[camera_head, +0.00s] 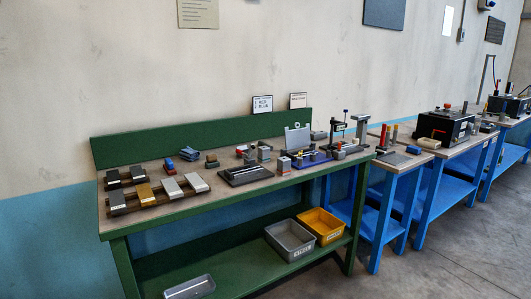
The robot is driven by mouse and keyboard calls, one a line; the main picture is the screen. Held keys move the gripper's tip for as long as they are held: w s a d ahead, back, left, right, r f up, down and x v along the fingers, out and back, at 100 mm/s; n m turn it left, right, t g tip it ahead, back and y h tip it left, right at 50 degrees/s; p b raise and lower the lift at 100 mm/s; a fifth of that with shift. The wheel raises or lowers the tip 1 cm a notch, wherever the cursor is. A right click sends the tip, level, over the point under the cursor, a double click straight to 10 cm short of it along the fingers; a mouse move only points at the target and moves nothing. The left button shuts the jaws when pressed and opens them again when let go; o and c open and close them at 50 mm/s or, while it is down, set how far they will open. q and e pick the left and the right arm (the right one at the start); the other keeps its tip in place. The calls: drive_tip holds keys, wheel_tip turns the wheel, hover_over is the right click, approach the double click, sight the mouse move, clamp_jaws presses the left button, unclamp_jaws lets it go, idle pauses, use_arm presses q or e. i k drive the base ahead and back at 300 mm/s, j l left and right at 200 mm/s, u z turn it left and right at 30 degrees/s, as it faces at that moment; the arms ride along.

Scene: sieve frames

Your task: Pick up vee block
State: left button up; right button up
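Neither of my grippers is in view. A green workbench (215,215) stands in front of me with many small items on top. I cannot tell for certain which one is the vee block. Candidates are a small grey block (264,152) near the bench's middle and a small dark block with a tan top (212,161) left of it. A folded-looking blue-grey item (190,153) lies near the back. All are too small to make out a V groove.
Grey, yellow and dark blocks (171,188) sit on rails at the bench's left. A black plate (246,175) lies mid-bench. Grey (289,256) and yellow (340,233) bins and a metal tray (190,288) are on the lower shelf. Blue benches (377,245) stand to the right.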

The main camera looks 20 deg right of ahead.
sight(244, 148)
drive_tip(key=l, duration=0.5)
drive_tip(key=i+l+z, duration=0.1)
drive_tip(key=l, duration=0.4)
drive_tip(key=i+l, duration=0.1)
drive_tip(key=l, duration=0.4)
drive_tip(key=z, duration=0.05)
